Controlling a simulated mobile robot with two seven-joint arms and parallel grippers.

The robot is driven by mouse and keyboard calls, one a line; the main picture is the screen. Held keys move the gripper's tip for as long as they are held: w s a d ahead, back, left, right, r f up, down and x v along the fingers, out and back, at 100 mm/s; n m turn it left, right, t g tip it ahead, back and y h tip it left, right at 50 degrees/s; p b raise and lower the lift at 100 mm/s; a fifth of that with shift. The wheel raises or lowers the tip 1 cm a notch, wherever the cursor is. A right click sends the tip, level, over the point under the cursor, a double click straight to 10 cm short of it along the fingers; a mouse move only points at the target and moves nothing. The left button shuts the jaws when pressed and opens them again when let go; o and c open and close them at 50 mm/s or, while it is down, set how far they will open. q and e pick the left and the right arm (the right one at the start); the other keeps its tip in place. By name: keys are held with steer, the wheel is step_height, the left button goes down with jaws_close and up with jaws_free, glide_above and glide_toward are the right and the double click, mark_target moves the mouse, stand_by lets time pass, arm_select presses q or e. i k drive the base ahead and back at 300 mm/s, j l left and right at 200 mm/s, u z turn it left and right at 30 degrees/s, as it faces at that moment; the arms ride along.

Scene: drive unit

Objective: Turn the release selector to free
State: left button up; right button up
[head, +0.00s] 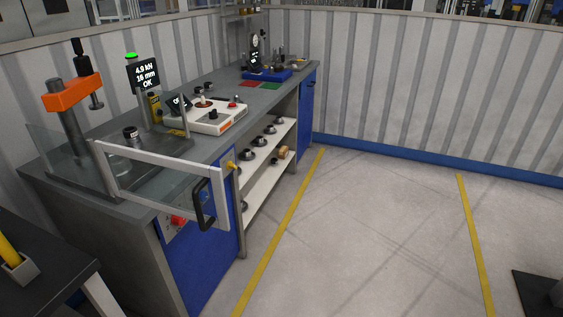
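No part labelled as the release selector can be read from here. A white control box (201,124) on the bench carries a small dark knob (213,115) and a red button (232,105). A grey panel with a red control (178,221) sits on the bench front, partly behind a clear guard door (150,182) with a black handle (202,204). I cannot tell which of these is the selector, or its position. Neither of my grippers is in view.
The guard door juts out over the bench's front edge.

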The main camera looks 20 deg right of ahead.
mark_target(230, 165)
steer(key=z, duration=0.15)
steer(key=i+u, duration=0.1)
steer(key=u, duration=0.25)
steer(key=l+u, duration=0.15)
steer(key=u, duration=0.2)
steer(key=i+l+u, duration=0.1)
steer(key=u, duration=0.3)
steer(key=i+l+u, duration=0.25)
steer(key=l, duration=0.15)
steer(key=l+u, duration=0.25)
steer(key=l, duration=0.2)
steer(key=i+l, duration=0.1)
steer(key=l, duration=0.45)
steer(key=i+l+u, duration=0.1)
steer(key=l, duration=0.95)
steer(key=i+u, duration=0.05)
